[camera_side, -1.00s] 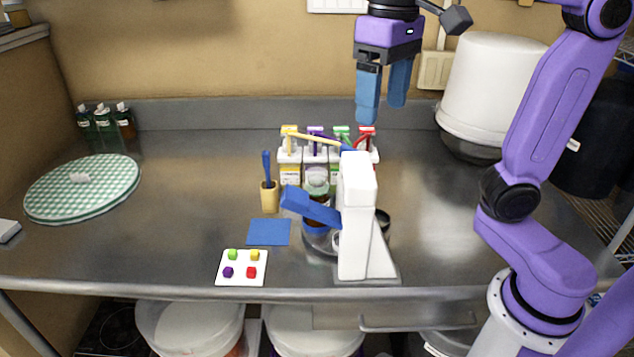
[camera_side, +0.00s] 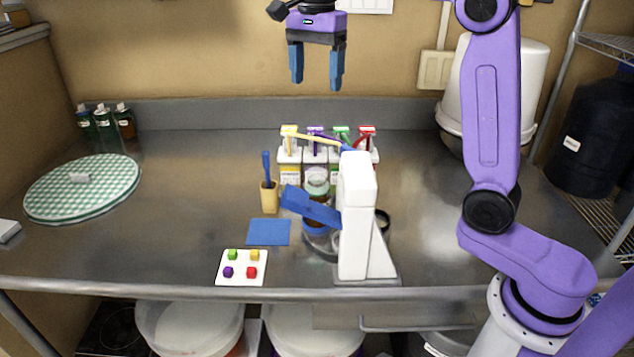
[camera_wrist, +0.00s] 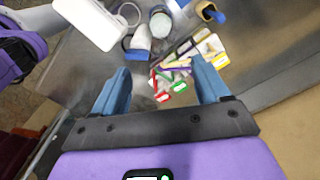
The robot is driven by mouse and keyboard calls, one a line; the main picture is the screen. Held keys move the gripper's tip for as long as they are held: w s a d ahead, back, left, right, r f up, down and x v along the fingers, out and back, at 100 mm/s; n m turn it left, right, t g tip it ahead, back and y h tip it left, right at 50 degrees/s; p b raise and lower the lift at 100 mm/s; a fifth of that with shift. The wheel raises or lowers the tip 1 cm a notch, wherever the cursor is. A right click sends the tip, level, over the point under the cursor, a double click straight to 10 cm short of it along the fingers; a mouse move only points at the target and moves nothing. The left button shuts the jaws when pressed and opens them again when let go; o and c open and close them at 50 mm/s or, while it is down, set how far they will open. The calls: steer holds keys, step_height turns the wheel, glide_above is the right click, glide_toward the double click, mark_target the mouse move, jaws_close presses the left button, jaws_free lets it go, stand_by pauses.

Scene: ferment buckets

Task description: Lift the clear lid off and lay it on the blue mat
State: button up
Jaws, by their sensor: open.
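A jar (camera_side: 316,205) stands behind the blue arm of a white stand, with a pale, see-through lid (camera_side: 317,177) on top. Its lower part is hidden by that blue arm. In the wrist view the pale round lid (camera_wrist: 160,24) shows at the top, beyond my fingertips. The blue mat (camera_side: 268,232) lies flat and bare on the counter, left of the stand. My gripper (camera_side: 316,84) is open and empty, high above the back of the counter, fingers pointing down. Its two blue fingers also show in the wrist view (camera_wrist: 158,72).
The white stand (camera_side: 357,220) is close to the jar's right. Several bottles with coloured tops (camera_side: 315,150) stand behind the jar. A tan holder (camera_side: 269,198) with a blue-handled tool is left of it. A white board (camera_side: 242,268) with coloured cubes lies in front of the mat.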

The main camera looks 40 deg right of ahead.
mark_target(317, 172)
steer(key=f, duration=2.2)
steer(key=shift+d+f, duration=0.2)
steer(key=shift+f, duration=0.05)
steer(key=c, duration=1.1)
